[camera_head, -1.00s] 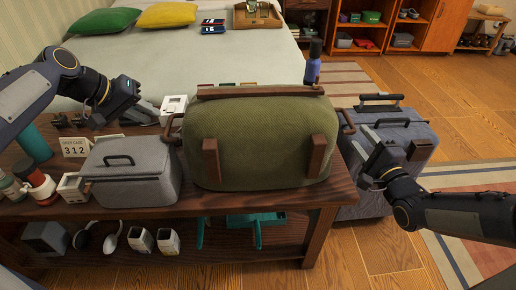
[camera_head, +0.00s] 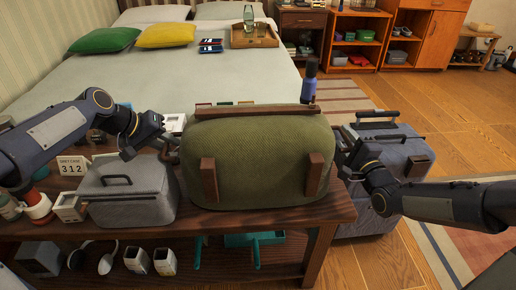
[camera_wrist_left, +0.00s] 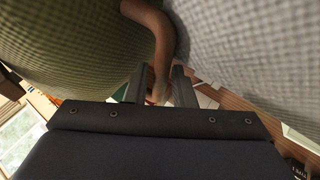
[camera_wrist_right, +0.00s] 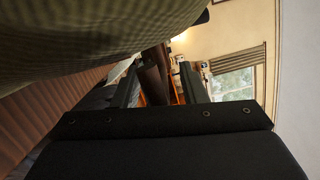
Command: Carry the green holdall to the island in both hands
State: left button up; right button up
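The green holdall (camera_head: 258,160) stands upright on the dark wooden bench, with brown straps and a brown loop handle at each end. My left gripper (camera_head: 158,128) is at its left end. In the left wrist view the brown left handle (camera_wrist_left: 165,40) passes between the fingers (camera_wrist_left: 160,80) with little gap; a firm grip cannot be told. My right gripper (camera_head: 345,152) is at the right end. In the right wrist view the right handle (camera_wrist_right: 153,75) lies between the fingers (camera_wrist_right: 160,82), with a gap on one side. The island is not identifiable.
A grey case (camera_head: 130,192) stands close left of the holdall, beneath my left gripper. A blue-grey suitcase (camera_head: 385,215) stands right of the bench (camera_head: 270,218), beside my right gripper. A dark blue bottle (camera_head: 310,82) is behind the holdall. Wooden floor (camera_head: 445,110) is open at right.

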jog(key=shift+w, duration=0.15)
pick_arm(q)
jog(key=shift+c, duration=0.3)
pick_arm(e)
jog(key=shift+c, duration=0.3)
pick_arm(q)
grip_shut()
pick_arm(e)
jog(key=c, duration=0.5)
grip_shut()
pick_arm(q)
jog(key=shift+w+r, duration=0.15)
jog(key=shift+r, duration=0.1)
pick_arm(e)
jog(key=shift+r, duration=0.3)
